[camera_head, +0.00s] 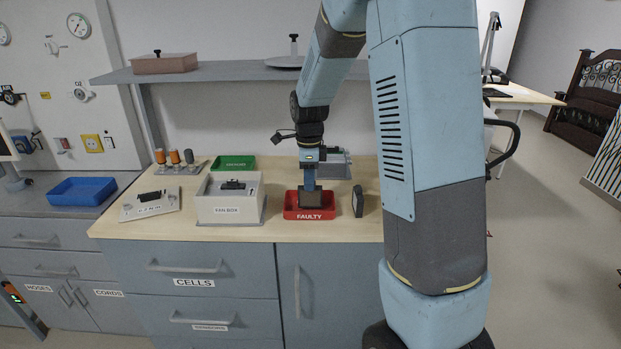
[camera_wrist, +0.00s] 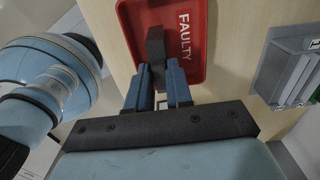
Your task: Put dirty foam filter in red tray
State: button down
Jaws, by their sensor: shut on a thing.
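The red tray (camera_head: 290,213) labelled FAULTY stands at the front of the bench, and its rim also shows in the wrist view (camera_wrist: 200,25). My gripper (camera_head: 309,181) points down over the tray. In the wrist view my gripper (camera_wrist: 158,80) is shut on a dark grey block, which looks like the dirty foam filter (camera_wrist: 156,45). The filter is within the tray's outline; whether it touches the tray floor I cannot tell. In the head view the dark filter (camera_head: 308,199) shows under the fingers, partly hidden.
A dark flat piece (camera_head: 357,201) stands upright just right of the tray. A white labelled box (camera_head: 228,211) is close on the left. A green tray (camera_head: 233,162) lies behind, and a blue tray (camera_head: 82,191) is far left. A shelf (camera_head: 230,74) runs above.

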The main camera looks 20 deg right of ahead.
jog(key=shift+f, duration=0.3)
jog(key=c, duration=1)
grip_release()
